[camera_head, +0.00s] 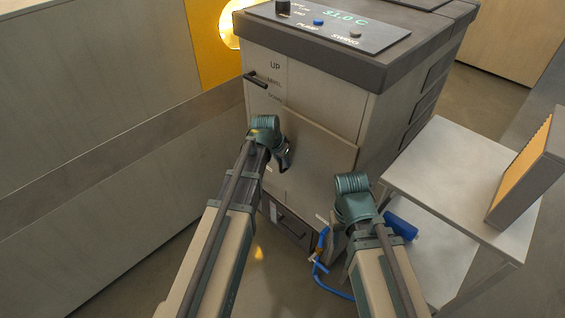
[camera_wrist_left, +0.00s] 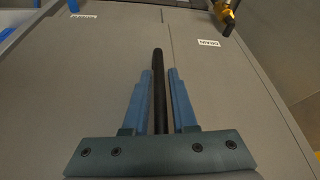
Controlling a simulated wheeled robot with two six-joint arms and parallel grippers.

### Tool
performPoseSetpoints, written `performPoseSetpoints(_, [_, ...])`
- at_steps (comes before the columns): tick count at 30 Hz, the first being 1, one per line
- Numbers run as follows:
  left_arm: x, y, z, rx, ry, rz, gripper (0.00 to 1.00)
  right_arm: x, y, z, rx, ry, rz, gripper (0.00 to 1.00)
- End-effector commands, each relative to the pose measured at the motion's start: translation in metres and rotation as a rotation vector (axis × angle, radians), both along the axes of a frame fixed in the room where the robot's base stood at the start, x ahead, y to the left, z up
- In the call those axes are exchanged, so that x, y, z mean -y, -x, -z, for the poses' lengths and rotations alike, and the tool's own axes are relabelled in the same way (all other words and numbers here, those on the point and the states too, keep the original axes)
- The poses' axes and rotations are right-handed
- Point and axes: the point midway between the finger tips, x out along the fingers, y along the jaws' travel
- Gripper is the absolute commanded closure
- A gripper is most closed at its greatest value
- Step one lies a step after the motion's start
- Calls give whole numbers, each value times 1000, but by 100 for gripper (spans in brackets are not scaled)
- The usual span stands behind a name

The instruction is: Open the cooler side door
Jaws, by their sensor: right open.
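The cooler (camera_head: 315,100) is a tall grey cabinet with a dark top and a display. Its side door (camera_head: 320,150) is a flat grey panel facing me and looks closed. My left gripper (camera_head: 285,158) is at the door's left part and hides the handle in the head view. In the left wrist view, a dark upright bar handle (camera_wrist_left: 159,85) stands between the two blue fingers of the left gripper (camera_wrist_left: 160,72). The fingers are very close to it on both sides; contact is unclear. My right gripper (camera_head: 338,222) is open, low in front of the cooler's right part; its fingers are mostly hidden.
A small black handle (camera_head: 262,79) sits at the cooler's upper left, and a drawer (camera_head: 290,222) below. A blue hose (camera_head: 323,262) hangs near my right gripper. A grey side table (camera_head: 450,180) with an orange-faced block (camera_head: 522,172) stands right. A low wall (camera_head: 110,155) runs along the left.

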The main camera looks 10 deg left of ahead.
Motion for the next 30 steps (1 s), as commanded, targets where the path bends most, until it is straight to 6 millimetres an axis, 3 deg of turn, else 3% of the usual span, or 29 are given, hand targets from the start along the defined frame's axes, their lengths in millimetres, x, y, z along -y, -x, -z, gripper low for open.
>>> performPoseSetpoints(1, [0,0,0,0,0,0,85,0,0,0,0,0,0,50])
performPoseSetpoints(4, [0,0,0,0,0,0,100,0,0,0,0,0,0,50])
performPoseSetpoints(30, [0,0,0,0,0,0,100,0,0,0,0,0,0,50])
